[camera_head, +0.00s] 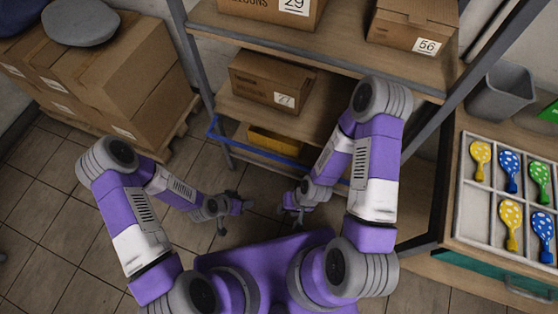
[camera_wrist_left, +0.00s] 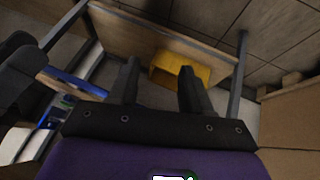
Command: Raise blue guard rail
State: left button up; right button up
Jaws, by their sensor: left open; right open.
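The blue guard rail (camera_head: 262,150) runs across the front of the shelf rack at its low level, below the shelf with the box marked 27. Its right part is hidden behind my right arm. A blue bar (camera_wrist_left: 78,84), apparently the rail, shows at the left of the left wrist view, outside the fingers. My left gripper (camera_head: 237,213) is open and empty, in front of and below the rail, apart from it. Its two fingers (camera_wrist_left: 160,82) show spread in the wrist view. My right gripper (camera_head: 292,211) is open, low in front of the rack, right of the left one.
A yellow bin (camera_head: 272,143) sits behind the rail; it also shows beyond the left fingers (camera_wrist_left: 182,66). Cardboard boxes on a pallet (camera_head: 125,75) stand left. A balloon tray (camera_head: 508,195) lies on the right counter. Tiled floor (camera_head: 60,200) is clear at left.

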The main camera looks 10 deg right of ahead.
pick_arm(q)
jog(key=w+d+f+m+t+h, duration=0.2)
jog(key=w+d+m+t+h, duration=0.2)
jog(key=w+d+m, duration=0.5)
jog(key=m+t+h+b, duration=0.2)
jog(key=m+h, duration=0.3)
jog(key=m, duration=0.9)
send_near(285, 161)
jog(key=w+d+f, duration=0.1)
jog(key=w+d, duration=0.1)
jog(key=b+x, duration=0.1)
jog(key=x, duration=0.6)
jog(key=shift+w+d, duration=0.1)
jog(key=shift+d, duration=0.25)
jog(key=shift+c, duration=0.4)
grip_shut()
